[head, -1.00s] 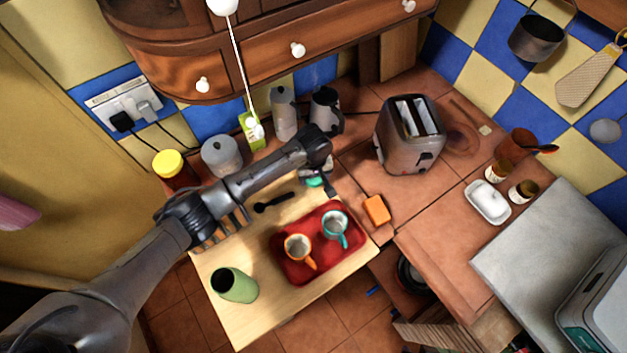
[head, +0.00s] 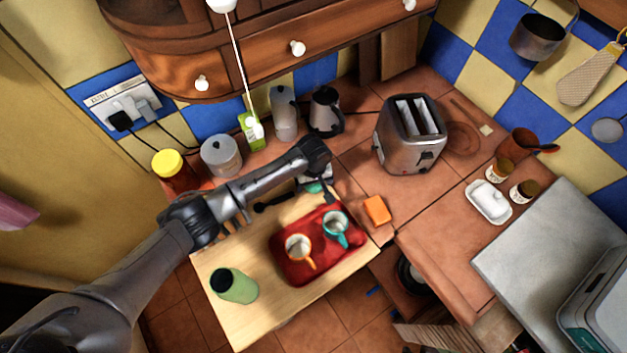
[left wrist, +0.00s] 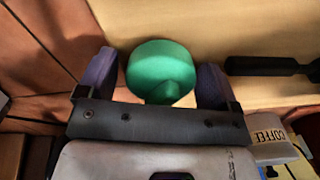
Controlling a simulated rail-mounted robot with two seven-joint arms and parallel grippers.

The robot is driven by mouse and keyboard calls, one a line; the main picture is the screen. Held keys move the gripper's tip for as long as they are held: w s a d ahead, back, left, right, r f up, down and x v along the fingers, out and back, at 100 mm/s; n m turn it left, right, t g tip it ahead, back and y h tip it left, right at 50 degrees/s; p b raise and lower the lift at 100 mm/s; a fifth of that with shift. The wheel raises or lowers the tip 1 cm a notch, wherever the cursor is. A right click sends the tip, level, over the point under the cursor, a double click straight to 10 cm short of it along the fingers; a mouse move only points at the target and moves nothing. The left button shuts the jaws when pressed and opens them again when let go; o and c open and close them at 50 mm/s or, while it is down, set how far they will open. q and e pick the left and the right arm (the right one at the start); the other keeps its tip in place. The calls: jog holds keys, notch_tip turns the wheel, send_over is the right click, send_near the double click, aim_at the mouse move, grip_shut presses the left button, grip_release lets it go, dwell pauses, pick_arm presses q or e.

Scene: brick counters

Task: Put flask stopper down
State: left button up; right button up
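The green flask stopper (left wrist: 160,70) is between the two fingers of my left gripper (left wrist: 156,78) in the left wrist view. The fingers stand apart, with a narrow gap visible at its left side; contact at the right is hard to judge. In the head view a bit of the stopper (head: 313,188) shows under my left gripper (head: 318,186), near the wooden board's back edge. The stopper's underside is hidden, and I cannot tell if it touches the surface. My right gripper is not in view.
A red tray (head: 287,272) with an orange cup (head: 299,247) and a teal cup (head: 335,227) sits on the wooden board (head: 262,305). A black utensil (head: 273,203) lies beside the stopper. An orange block (head: 377,210) and toaster (head: 410,138) are to the right.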

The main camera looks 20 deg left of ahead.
pick_arm(q)
notch_tip(320, 180, up, 11)
jog(key=shift+r+p, duration=0.1)
jog(key=shift+p, duration=0.7)
jog(key=shift+r, duration=0.55)
